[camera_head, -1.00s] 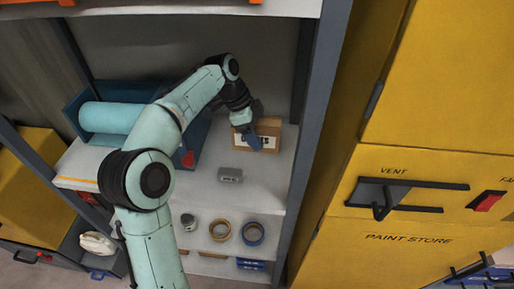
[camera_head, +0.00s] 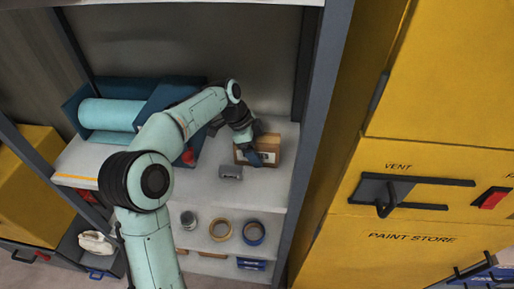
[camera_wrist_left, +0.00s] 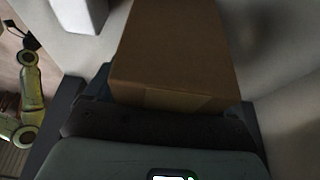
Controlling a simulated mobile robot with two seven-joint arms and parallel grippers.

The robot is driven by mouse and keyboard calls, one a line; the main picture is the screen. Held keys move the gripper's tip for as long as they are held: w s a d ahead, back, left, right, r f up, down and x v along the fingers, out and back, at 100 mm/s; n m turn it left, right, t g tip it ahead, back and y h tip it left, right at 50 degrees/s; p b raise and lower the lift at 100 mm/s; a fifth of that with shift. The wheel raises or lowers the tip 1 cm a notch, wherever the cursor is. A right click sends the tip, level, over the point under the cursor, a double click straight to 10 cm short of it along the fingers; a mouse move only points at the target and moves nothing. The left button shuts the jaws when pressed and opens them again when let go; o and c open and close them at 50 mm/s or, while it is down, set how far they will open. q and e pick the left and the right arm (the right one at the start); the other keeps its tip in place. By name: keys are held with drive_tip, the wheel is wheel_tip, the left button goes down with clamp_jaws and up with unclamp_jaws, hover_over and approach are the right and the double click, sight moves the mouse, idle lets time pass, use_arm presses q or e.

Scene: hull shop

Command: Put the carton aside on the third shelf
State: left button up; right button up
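The carton (camera_head: 271,146) is a small brown box with a white label on its front. It is at the right part of the white shelf board (camera_head: 205,200), near the right post. My left gripper (camera_head: 256,156) is at the carton, with one blue-grey finger across its front face. In the left wrist view the carton (camera_wrist_left: 175,55) fills the space straight ahead of the palm, close against it. The gripper appears shut on the carton. The far finger is hidden, and I cannot tell whether the carton's underside touches the board. My right gripper is in neither view.
A small grey block (camera_head: 231,172) lies just in front of the carton. A blue bin (camera_head: 165,97) with a light-blue roll (camera_head: 108,115) stands to the left. Tape rolls (camera_head: 253,233) and a can (camera_head: 188,220) are on the board below. A grey post (camera_head: 313,110) bounds the right side.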

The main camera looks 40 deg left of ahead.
use_arm(q)
drive_tip(key=shift+o, duration=0.2)
drive_tip(key=shift+s, duration=0.1)
drive_tip(key=shift+r, duration=0.1)
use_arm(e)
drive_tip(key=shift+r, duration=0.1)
use_arm(q)
drive_tip(key=shift+a+r, duration=0.1)
drive_tip(key=shift+r, duration=0.2)
drive_tip(key=p+v, duration=0.2)
drive_tip(key=v, duration=0.8)
drive_tip(key=shift+a+r, duration=0.15)
drive_tip(key=shift+r, duration=0.2)
drive_tip(key=shift+a+r, duration=0.1)
drive_tip(key=shift+r, duration=0.25)
drive_tip(key=shift+s, duration=0.1)
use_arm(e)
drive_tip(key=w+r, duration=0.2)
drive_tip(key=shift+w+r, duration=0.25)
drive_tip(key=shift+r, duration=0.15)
